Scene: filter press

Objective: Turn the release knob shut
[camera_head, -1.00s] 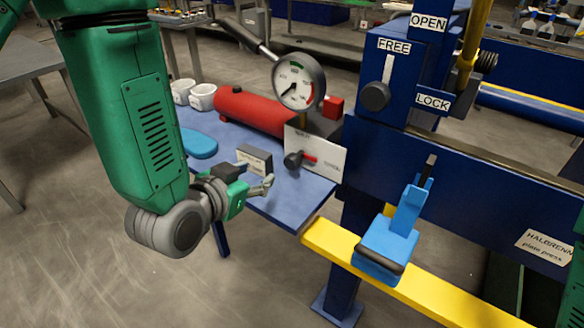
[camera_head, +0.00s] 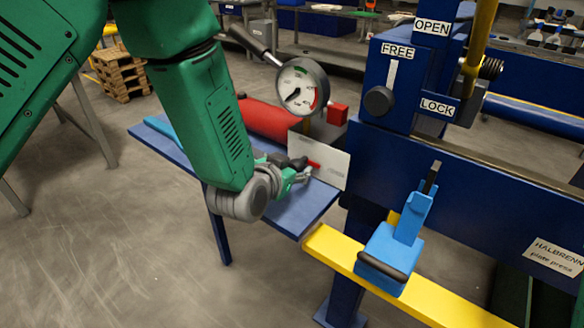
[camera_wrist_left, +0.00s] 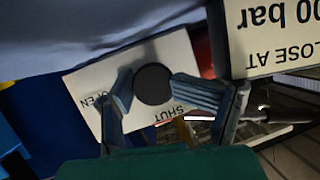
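The release knob (camera_head: 298,164) is dark, with a red pointer to the right, on a pale plate (camera_head: 332,168) at the blue shelf's right end. My left gripper (camera_head: 304,176) is at the knob and partly covers it in the head view. In the left wrist view the round knob (camera_wrist_left: 152,84) lies between the two fingers of my left gripper (camera_wrist_left: 150,86), which are spread. Whether they touch it is unclear. The plate (camera_wrist_left: 90,82) reads OPEN at left and SHUT at lower right, upside down; the pointer is hidden there. My right gripper is not in view.
A gauge (camera_head: 302,87) and a red cylinder (camera_head: 265,118) stand behind the knob. A block marked "CLOSE AT" (camera_wrist_left: 272,40) is close beside the gripper. The blue press (camera_head: 470,155) with a blue-handled clamp (camera_head: 392,255) on a yellow bar is to the right.

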